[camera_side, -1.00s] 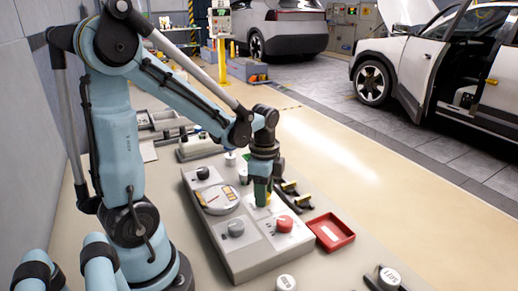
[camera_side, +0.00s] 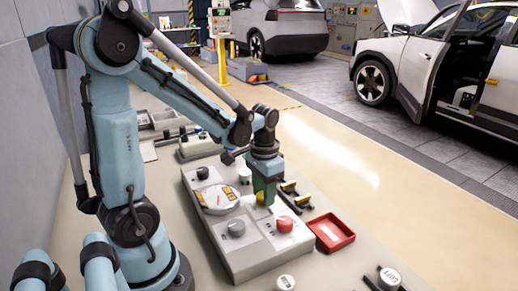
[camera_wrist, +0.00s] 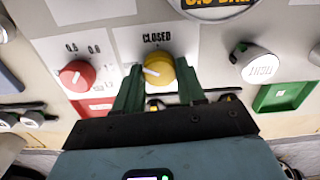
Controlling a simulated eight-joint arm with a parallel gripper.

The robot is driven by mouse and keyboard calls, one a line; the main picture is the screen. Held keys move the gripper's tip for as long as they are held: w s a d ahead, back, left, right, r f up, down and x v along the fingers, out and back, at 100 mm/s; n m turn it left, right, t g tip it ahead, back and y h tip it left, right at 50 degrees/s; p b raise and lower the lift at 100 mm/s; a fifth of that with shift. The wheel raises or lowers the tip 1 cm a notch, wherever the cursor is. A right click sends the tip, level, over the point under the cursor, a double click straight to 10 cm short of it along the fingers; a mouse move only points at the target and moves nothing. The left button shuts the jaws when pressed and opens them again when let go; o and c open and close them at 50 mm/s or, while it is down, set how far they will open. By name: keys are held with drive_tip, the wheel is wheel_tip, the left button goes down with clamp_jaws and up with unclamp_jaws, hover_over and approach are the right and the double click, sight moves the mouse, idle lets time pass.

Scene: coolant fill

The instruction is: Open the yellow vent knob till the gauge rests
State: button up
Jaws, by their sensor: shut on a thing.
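The yellow vent knob (camera_wrist: 158,70) sits on the grey panel (camera_side: 255,256), under the label CLOSED in the wrist view. A white pointer mark on its face points left, away from the label. My gripper (camera_wrist: 160,82) is shut on the knob, one green finger on each side. In the side view my gripper (camera_side: 264,190) stands upright over the panel and the yellow knob (camera_side: 262,199) shows at its fingertips. The round gauge (camera_side: 217,198) lies to its left; its needle is too small to read. In the wrist view only the gauge's lower edge (camera_wrist: 214,12) shows.
A red knob (camera_side: 285,223) stands close in front of the yellow one, and grey (camera_side: 236,228) and black (camera_side: 203,173) knobs share the panel. A red tray (camera_side: 332,234) lies to the right. A white cap marked TIGHT (camera_wrist: 261,66) and a green tray (camera_wrist: 284,97) show in the wrist view.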

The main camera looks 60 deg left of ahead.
drive_tip(key=n, duration=0.4)
drive_tip(key=shift+n, duration=0.3)
idle(0.3)
drive_tip(key=o, duration=1.1)
drive_tip(key=shift+c, duration=0.2)
drive_tip(key=shift+r, duration=0.15)
wheel_tip(320, 180, up, 12)
drive_tip(key=shift+s+d+f+m+t, duration=0.1)
drive_tip(key=shift+d+f+m+t, duration=0.55)
drive_tip(key=shift+d+m+t, duration=0.7)
drive_tip(key=shift+s+d+f+m+t, duration=0.1)
drive_tip(key=shift+d+f+m+t, duration=0.45)
drive_tip(key=shift+d+t, duration=0.9)
drive_tip(key=shift+s+d+f+m+t, duration=0.1)
drive_tip(key=shift+d+f+m+t, duration=0.7)
drive_tip(key=shift+d, duration=1.2)
